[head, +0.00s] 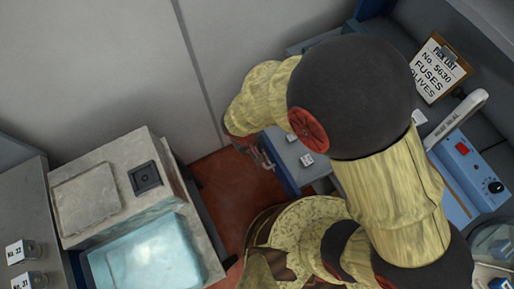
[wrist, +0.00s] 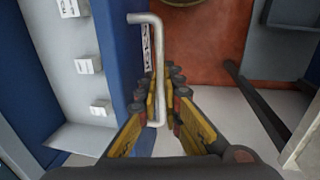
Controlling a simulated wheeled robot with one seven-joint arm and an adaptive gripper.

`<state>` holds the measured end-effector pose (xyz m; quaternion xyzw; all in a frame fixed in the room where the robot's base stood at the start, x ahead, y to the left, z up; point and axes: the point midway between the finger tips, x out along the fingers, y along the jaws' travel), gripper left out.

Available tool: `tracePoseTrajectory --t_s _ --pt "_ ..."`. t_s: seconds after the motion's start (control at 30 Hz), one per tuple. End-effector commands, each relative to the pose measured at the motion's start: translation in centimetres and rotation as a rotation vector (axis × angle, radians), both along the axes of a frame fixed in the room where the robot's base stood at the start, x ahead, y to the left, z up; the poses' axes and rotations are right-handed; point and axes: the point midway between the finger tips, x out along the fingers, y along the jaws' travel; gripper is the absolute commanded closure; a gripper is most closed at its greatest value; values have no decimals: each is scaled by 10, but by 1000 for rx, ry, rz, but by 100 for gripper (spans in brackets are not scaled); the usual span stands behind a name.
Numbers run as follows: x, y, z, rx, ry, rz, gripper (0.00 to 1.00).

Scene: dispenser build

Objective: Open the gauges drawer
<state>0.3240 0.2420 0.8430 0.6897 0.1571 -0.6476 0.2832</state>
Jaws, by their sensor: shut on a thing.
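My gripper (wrist: 162,92) is shut on a pale metal bar handle (wrist: 158,45) in the wrist view. The handle stands out from a blue front (wrist: 120,45), which carries a white label (wrist: 147,55) too small and slanted to read. I cannot tell from it whether this is the gauges drawer. Beside the front, on the left, is a light grey surface with small white labelled blocks (wrist: 90,65). In the head view my gripper (head: 262,158) is at the blue-edged unit (head: 284,172); my arm hides much of it. How far the drawer stands out is unclear.
A clipboard (head: 440,68) and a blue device with a red button (head: 462,150) are on the right. A worn grey unit with a pale blue lid (head: 150,255) stands at the left. Reddish floor (head: 222,190) lies between, with a dark bar (wrist: 258,105) at the wrist view's right.

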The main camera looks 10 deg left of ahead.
Motion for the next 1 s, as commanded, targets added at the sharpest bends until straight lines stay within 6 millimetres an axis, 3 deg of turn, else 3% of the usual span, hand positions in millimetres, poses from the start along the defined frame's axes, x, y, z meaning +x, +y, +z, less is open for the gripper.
tracePoseTrajectory --t_s 0.07,0.1,0.43,0.77,1.0 --pt "-1 -1 -2 -2 3 0 100" --pt "-1 -1 -2 -2 3 0 92" --pt "0 -1 -1 -1 1 0 73" --pt "0 0 1 0 0 0 73" --pt "-3 6 31 4 -3 1 73"
